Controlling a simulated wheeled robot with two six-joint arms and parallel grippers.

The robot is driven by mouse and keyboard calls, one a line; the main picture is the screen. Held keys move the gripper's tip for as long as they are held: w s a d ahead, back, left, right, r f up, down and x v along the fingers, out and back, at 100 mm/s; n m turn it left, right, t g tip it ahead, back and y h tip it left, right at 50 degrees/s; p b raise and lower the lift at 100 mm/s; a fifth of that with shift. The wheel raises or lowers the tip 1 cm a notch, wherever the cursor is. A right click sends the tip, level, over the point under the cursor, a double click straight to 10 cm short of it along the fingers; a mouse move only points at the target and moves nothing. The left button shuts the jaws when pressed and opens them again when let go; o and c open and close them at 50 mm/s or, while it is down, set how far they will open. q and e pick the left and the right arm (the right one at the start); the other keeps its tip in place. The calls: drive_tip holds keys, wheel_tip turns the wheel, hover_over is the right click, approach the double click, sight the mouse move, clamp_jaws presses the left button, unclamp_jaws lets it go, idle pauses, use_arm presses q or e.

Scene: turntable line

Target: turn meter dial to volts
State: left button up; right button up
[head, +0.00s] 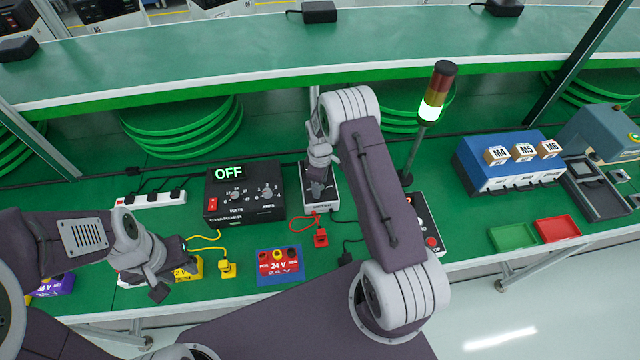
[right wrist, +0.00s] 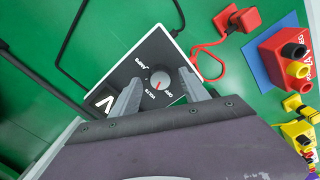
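The meter (head: 330,203) is a black-faced box with white sides on the green bench. In the right wrist view, the meter (right wrist: 138,62) shows its round dial (right wrist: 160,81), with OFF, VOLTS and AMPS printed around it. A red mark shows on the dial; which label it points at is too small to tell. My right gripper (head: 318,188) is over the meter. In the wrist view its fingers (right wrist: 158,80) are apart, one on each side of the dial, with gaps visible. My left gripper (head: 170,270) is open and empty, near a yellow block (head: 190,270).
A black power supply (head: 245,195) with an OFF display stands left of the meter. A red 24 V block (head: 279,260) sits on a blue mat in front. Red and black leads run by the meter. A signal tower (head: 432,105) stands to the right.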

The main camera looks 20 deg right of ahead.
wheel_tip(320, 180, up, 9)
drive_tip(key=b, duration=0.1)
drive_tip(key=shift+b, duration=0.3)
idle(0.4)
drive_tip(key=s+a+r+t, duration=0.2)
drive_tip(key=s+a+r, duration=0.2)
drive_tip(key=r, duration=0.6)
drive_tip(key=s+a+f+m, duration=0.1)
drive_tip(key=s+m, duration=0.4)
drive_tip(key=s, duration=0.3)
drive_tip(key=s+f+m, duration=0.1)
drive_tip(key=s+m, duration=0.3)
drive_tip(key=s, duration=0.4)
drive_tip(key=shift+a+f+m+g, duration=0.35)
drive_tip(key=shift+m+g, duration=0.05)
